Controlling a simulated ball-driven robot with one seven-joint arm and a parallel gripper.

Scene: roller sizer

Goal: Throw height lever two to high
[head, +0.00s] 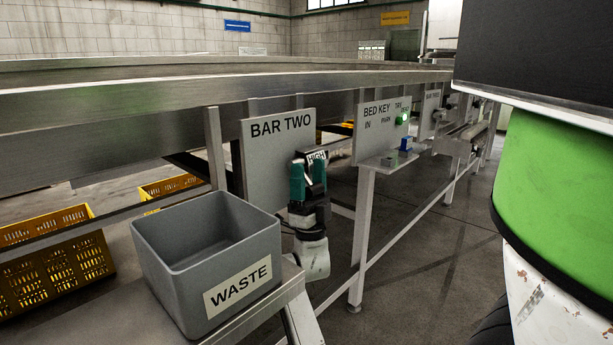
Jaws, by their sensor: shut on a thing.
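The BAR TWO plate (258,170) hangs upright below the metal rail, left of centre in the head view. A small HIGH label (317,155) shows at its right side. My gripper (309,174), with teal fingers, is in front of the plate's right edge, just under the HIGH label. It is shut on height lever two, which the fingers mostly hide. The lever's exact angle cannot be told from this view.
A grey WASTE bin (205,257) stands on a bench at front left, close to my arm. The BED KEY panel (372,120) with a lit green lamp (402,118) and a blue block (406,143) is to the right. Yellow crates (55,262) sit below the rail at left.

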